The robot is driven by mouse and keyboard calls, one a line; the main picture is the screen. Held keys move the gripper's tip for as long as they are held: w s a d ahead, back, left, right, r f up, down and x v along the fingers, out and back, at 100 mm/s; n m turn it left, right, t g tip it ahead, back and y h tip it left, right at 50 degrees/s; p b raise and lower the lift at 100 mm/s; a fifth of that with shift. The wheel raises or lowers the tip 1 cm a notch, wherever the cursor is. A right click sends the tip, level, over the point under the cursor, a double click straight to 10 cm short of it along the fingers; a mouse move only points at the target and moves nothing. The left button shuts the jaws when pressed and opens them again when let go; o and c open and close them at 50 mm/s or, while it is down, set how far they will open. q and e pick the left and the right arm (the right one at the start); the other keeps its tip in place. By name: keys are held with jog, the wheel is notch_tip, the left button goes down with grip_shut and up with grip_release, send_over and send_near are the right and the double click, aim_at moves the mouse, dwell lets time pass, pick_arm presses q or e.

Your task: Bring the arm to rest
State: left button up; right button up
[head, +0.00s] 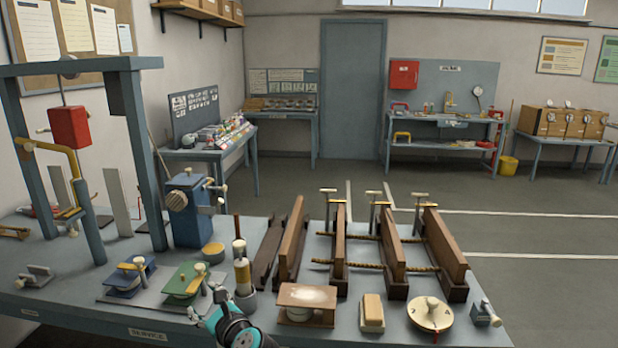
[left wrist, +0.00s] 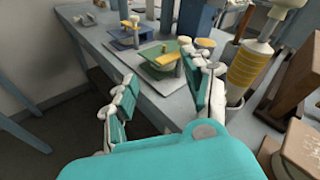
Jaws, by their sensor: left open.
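My left gripper (head: 206,305) is at the front edge of the workbench (head: 160,322), low in the head view. Its two fingers are spread apart with nothing between them. In the left wrist view the open fingers (left wrist: 160,68) stand in front of the bench edge. A green block device (left wrist: 160,55) lies just beyond them on a grey plate, and it also shows in the head view (head: 187,282). A yellow-banded cylinder (left wrist: 247,68) stands close to the right finger. My right gripper is not in view.
A blue block device (head: 130,276) lies left of the green one. A wooden box with a pale top (head: 306,300) and a round cream disc (head: 430,314) stand at the front right. Tall wooden frames (head: 343,250) rise behind them. Open floor lies off the bench's front in the wrist view.

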pick_arm(q)
jog(key=s+a+f+n+g+h, duration=0.1)
jog(key=s+f+n+g+h, duration=0.2)
jog(key=s+f+n, duration=0.65)
jog(key=s+a+f+n+g+h, duration=0.15)
jog(key=s+f+n, duration=0.25)
jog(key=s+f, duration=0.55)
jog(key=s+d+r+n+g+h, duration=0.1)
jog(key=s+d+n+g+h, duration=0.2)
jog(key=s, duration=0.8)
jog(key=s+d+r+n+g+h, duration=0.1)
jog(key=s+d+r+n+h, duration=0.3)
jog(key=s, duration=0.6)
notch_tip(320, 180, down, 26)
jog(key=a+n+y, duration=0.1)
jog(key=a, duration=0.1)
jog(key=s+a+f+g, duration=0.2)
jog(key=s+a+f, duration=0.1)
jog(key=s+f, duration=1.5)
jog(key=shift+f, duration=0.35)
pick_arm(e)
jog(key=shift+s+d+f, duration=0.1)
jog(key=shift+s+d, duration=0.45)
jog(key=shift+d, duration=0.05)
